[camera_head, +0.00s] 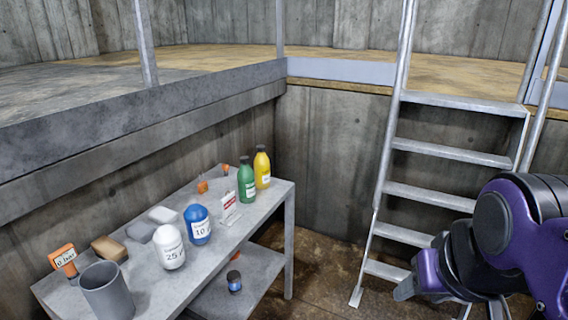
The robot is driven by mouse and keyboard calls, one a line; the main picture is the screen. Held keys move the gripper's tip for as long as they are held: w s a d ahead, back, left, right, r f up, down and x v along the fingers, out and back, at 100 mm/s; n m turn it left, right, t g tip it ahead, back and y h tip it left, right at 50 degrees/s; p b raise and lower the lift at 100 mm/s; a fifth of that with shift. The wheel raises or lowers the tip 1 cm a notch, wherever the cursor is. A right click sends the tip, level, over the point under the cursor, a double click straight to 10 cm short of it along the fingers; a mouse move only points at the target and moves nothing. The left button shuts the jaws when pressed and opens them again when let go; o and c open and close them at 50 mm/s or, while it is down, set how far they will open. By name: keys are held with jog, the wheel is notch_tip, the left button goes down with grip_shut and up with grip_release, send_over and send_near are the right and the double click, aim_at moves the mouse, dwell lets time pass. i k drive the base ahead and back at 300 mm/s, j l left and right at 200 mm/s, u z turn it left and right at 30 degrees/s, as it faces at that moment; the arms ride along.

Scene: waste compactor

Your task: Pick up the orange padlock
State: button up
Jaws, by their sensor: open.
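A small orange object (202,186), which looks like the padlock, sits toward the back edge of the grey table (255,222), left of the green bottle. It is too small to make out a shackle. My purple and black arm is at the right edge. My gripper (430,300) points down in front of the ladder, well to the right of the table and apart from the orange object. It is open and empty, its fingers partly hidden by the arm and cut off by the lower edge.
The table also holds green (247,183) and yellow (262,168) bottles, blue (197,224) and white (169,247) containers, a small sign (229,208), a grey cup (106,291) and an orange gauge box (63,260). A metal ladder (440,195) stands right. Open floor separates table and ladder.

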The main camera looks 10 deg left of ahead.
aim_at(202, 187)
jog(key=i+l+u, duration=0.1)
jog(key=i+u, duration=0.3)
jog(key=i+l+u, duration=0.25)
jog(key=i+u, duration=0.2)
jog(key=i+l+u, duration=0.2)
jog(key=u, duration=0.2)
jog(key=i+l+u, duration=0.2)
jog(key=u, duration=0.2)
jog(key=i+l+u, duration=0.1)
jog(key=l+u, duration=0.65)
jog(key=i+l, duration=0.05)
